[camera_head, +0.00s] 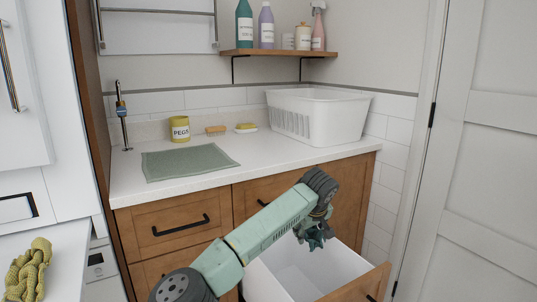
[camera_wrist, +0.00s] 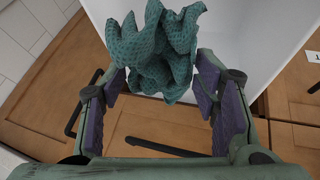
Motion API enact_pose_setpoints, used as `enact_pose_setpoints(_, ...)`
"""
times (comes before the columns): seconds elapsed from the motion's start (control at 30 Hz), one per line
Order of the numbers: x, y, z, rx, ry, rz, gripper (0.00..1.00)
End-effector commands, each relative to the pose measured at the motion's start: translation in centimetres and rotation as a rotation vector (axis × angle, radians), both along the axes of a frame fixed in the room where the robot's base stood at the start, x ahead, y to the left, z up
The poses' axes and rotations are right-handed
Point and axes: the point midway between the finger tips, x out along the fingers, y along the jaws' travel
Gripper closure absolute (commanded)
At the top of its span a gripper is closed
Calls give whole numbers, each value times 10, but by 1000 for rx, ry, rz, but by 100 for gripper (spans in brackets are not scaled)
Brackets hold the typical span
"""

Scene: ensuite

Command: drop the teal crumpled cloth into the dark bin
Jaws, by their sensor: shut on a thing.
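The teal crumpled cloth (camera_wrist: 158,45) is pinched between the two purple-padded fingers of my gripper (camera_wrist: 160,88). In the head view the cloth (camera_head: 315,239) hangs below my gripper (camera_head: 317,224), at the back edge of an open pull-out. A white bin (camera_head: 290,275) sits in that pull-out, its visible inside pale and empty. My arm hides part of its left side. I see no dark bin in either view.
The pull-out's wooden front (camera_head: 362,286) stands out from the cabinet. On the counter are a white basket (camera_head: 318,117), a yellow pegs pot (camera_head: 180,129) and a green mat (camera_head: 187,162).

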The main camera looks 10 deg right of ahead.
Motion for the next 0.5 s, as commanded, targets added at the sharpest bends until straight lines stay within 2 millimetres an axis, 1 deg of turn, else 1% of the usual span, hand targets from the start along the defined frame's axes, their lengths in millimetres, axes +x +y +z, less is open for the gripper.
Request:
enact_pose_setpoints(0.03, 0, 0, -11, 0, 1, 0, 71)
enact_pose_setpoints(0.2, 0, 0, -31, -1, 1, -1, 71)
enact_pose_setpoints(0.33, 0, 0, -36, 0, -1, -1, 71)
enact_pose_setpoints(0.5, 0, 0, -36, 0, -1, -1, 71)
